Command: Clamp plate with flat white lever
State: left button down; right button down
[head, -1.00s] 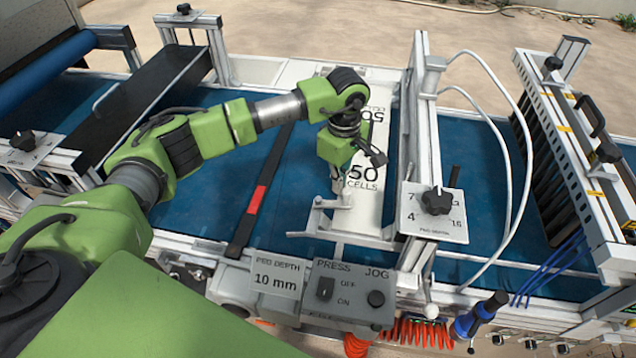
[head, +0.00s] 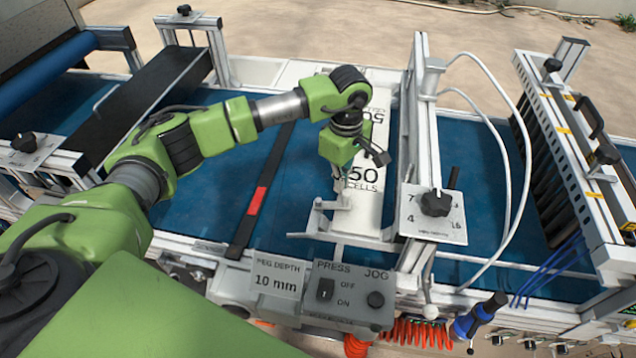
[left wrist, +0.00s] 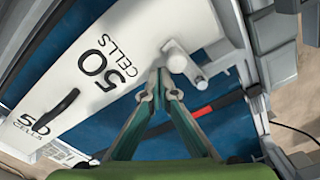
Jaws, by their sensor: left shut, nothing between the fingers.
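The white plate marked "50 CELLS" (head: 367,200) lies across the blue bed; it also shows in the left wrist view (left wrist: 120,35). A white lever-like piece (left wrist: 182,62) with a rounded end stands at the plate's near end. In the head view it is small and partly hidden below my left gripper. My left gripper (left wrist: 160,76) is shut and empty, its fingertips pointing down beside this piece. In the wrist view the tips look very close to it; I cannot tell whether they touch. My right gripper is not in view.
A metal upright frame with a dial plate (head: 433,214) stands just right of the plate. A control box (head: 345,290) sits at the front edge. A black bar with a red mark (head: 258,200) lies to the left. Blue bed between bar and plate is clear.

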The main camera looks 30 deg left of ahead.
pick_arm(q)
notch_tip(320, 180, up, 6)
jog(key=p, duration=0.2)
jog(key=shift+r+p, duration=0.25)
jog(key=shift+p, duration=0.05)
dwell(0.5)
